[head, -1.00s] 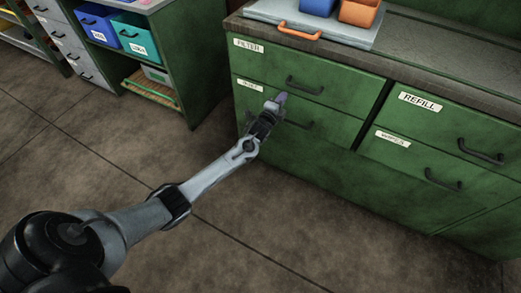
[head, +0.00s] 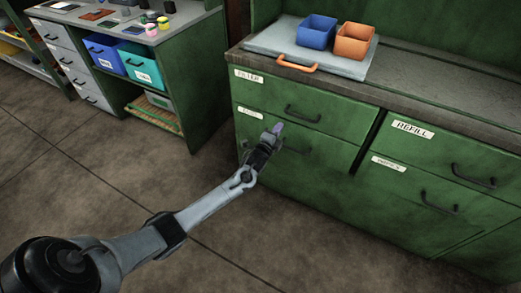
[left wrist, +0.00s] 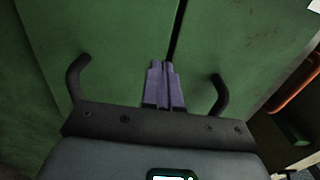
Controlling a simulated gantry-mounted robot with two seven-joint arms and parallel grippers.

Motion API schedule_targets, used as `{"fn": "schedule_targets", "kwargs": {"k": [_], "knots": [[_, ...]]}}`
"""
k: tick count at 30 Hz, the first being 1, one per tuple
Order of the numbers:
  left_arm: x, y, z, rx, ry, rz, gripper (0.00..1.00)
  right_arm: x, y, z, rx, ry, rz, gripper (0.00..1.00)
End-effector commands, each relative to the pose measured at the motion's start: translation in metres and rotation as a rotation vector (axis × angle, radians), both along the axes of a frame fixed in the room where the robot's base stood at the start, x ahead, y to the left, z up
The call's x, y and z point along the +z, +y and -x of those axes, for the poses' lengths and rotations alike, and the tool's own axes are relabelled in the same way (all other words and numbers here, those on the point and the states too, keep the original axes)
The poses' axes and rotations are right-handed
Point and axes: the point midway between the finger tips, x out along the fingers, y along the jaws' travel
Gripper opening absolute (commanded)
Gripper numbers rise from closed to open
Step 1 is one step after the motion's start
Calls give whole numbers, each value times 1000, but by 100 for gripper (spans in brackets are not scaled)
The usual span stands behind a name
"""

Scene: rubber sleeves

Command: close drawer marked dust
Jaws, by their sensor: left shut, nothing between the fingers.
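The drawer with a small, hard-to-read label (head: 251,113) is the lower one in the left column of the green cabinet, under the drawer marked FILTER (head: 249,76). Its front looks about flush with the cabinet, and any small gap is hard to judge. My left gripper (head: 277,129) is shut and empty, its purple fingertips at the drawer front by the dark handle (head: 297,150), which it partly hides. My right gripper is out of view.
Drawers marked REFILL (head: 411,129) and another label (head: 388,163) are to the right. A grey tray (head: 268,42) with blue (head: 316,32) and orange (head: 353,41) bins stands on top. Another bench (head: 190,60) is at the left. The floor between is clear.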

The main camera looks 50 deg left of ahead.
Motion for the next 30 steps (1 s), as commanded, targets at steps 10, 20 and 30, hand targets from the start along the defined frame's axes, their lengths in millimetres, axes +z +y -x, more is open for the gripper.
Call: {"fn": "schedule_targets", "kwargs": {"k": [10, 20, 30], "knots": [[2, -23, 63, -4, 5, 1, 0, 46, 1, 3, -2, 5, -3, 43], [-1, -35, 98, -3, 3, 0, 0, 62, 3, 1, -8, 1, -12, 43], [-14, -49, 149, -4, 98, 29, 0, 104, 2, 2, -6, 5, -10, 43]]}}
